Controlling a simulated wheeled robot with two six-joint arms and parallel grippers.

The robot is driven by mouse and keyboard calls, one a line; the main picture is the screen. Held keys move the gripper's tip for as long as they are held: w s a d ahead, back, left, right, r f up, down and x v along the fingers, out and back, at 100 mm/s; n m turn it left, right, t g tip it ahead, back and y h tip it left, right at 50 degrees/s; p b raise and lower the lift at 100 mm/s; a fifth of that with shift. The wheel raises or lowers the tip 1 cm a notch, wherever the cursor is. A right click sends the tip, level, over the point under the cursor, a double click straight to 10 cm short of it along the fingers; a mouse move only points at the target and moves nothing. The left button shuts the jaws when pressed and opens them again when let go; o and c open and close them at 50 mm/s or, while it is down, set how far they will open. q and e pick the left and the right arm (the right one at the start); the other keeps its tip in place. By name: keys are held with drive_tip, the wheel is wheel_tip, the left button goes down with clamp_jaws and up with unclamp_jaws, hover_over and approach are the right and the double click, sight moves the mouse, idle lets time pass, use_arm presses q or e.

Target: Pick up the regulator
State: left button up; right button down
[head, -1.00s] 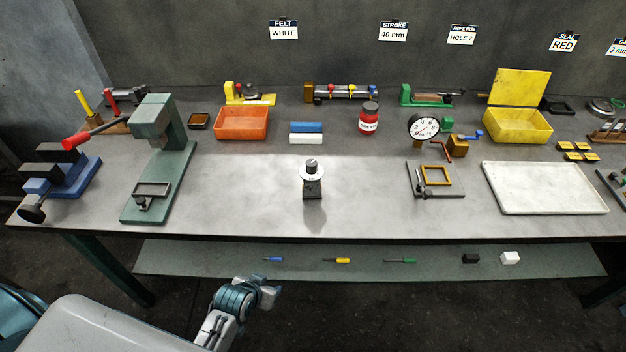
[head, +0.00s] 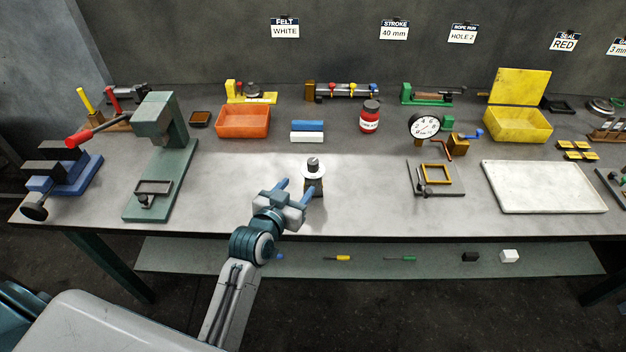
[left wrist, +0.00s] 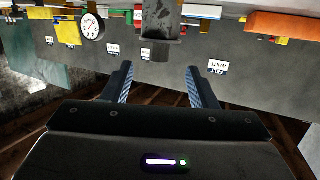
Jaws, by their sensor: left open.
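The regulator (head: 313,171), a small dark and tan block with a white round collar and a dark knob on top, stands upright at the middle of the bench. My left gripper (head: 294,188) is open and empty just in front and to the left of it in the head view. One blue finger overlaps the lower part of its body there. In the left wrist view the picture is upside down and a dark block that looks like the regulator (left wrist: 160,22) shows beyond the open fingers (left wrist: 158,70). My right gripper is not in view.
Behind are an orange bin (head: 242,122), blue and white bars (head: 307,132), a red jar (head: 370,118) and a dial gauge (head: 424,127). Bench around the regulator is clear.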

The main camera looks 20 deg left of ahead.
sight(311, 168)
use_arm(q)
drive_tip(key=x, duration=0.2)
drive_tip(key=p+x, duration=0.1)
drive_tip(key=x, duration=0.2)
drive_tip(key=shift+w+r, duration=0.2)
drive_tip(key=shift+w, duration=0.2)
drive_tip(key=shift+w+r+p, duration=0.1)
drive_tip(key=shift+w+p, duration=0.2)
drive_tip(key=shift+p, duration=0.15)
drive_tip(key=p+x, duration=0.1)
drive_tip(key=x, duration=0.1)
drive_tip(key=p+x, duration=0.1)
drive_tip(key=x, duration=0.1)
drive_tip(key=shift+r, duration=0.2)
drive_tip(key=shift+w+f, duration=0.15)
drive_tip(key=shift+w, duration=0.2)
drive_tip(key=shift+s, duration=0.1)
drive_tip(key=shift+c, duration=0.2)
clamp_jaws()
